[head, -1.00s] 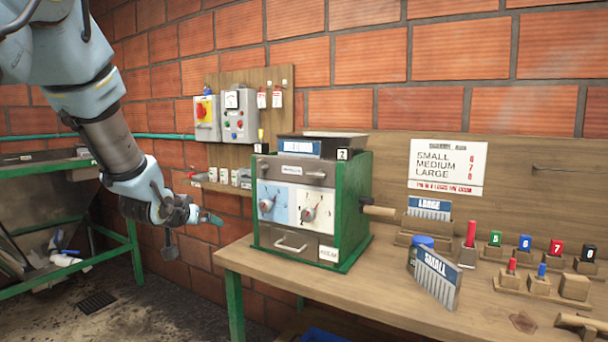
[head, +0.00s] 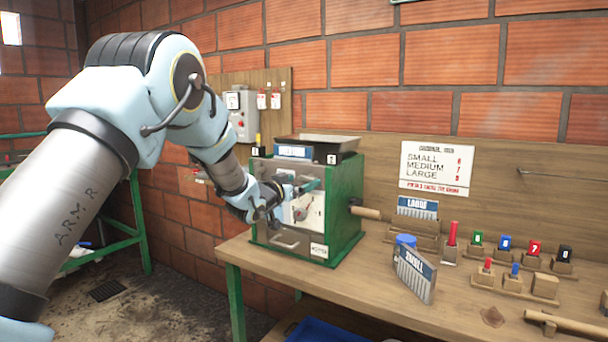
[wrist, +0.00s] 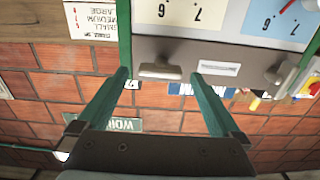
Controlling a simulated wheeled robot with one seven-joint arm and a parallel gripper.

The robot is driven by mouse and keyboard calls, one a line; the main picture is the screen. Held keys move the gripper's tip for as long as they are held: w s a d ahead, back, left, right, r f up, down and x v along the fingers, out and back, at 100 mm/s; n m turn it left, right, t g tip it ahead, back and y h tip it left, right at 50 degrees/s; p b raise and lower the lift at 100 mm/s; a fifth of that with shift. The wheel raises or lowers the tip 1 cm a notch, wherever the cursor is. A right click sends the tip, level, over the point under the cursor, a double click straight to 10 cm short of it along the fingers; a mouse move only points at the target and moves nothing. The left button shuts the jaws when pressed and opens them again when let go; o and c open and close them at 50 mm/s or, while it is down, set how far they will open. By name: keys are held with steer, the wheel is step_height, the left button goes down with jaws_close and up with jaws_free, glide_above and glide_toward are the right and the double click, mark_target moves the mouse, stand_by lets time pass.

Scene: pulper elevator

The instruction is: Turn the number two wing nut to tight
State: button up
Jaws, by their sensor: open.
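The green-framed machine (head: 345,205) stands on the bench, with a tag marked 2 (head: 332,159) at its top right. In the wrist view, which is upside down, the number two wing nut (wrist: 160,72) is a grey bar lying roughly level on the metal front. My gripper (wrist: 160,76) is open, its teal fingers either side of the wing nut with gaps. I cannot tell whether they reach its depth. The other wing nut (wrist: 273,75) is farther right there. In the head view my gripper (head: 295,188) is before the upper front and hides the number two wing nut.
Two dial plates, one cream (wrist: 182,12) and one blue (wrist: 276,22), adjoin the wing nuts. A wooden crank handle (head: 366,212) sticks out on the machine's right. A hopper tray (head: 318,146) tops the machine.

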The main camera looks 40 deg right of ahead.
steer(key=shift+x, duration=1.15)
steer(key=c, duration=1.3)
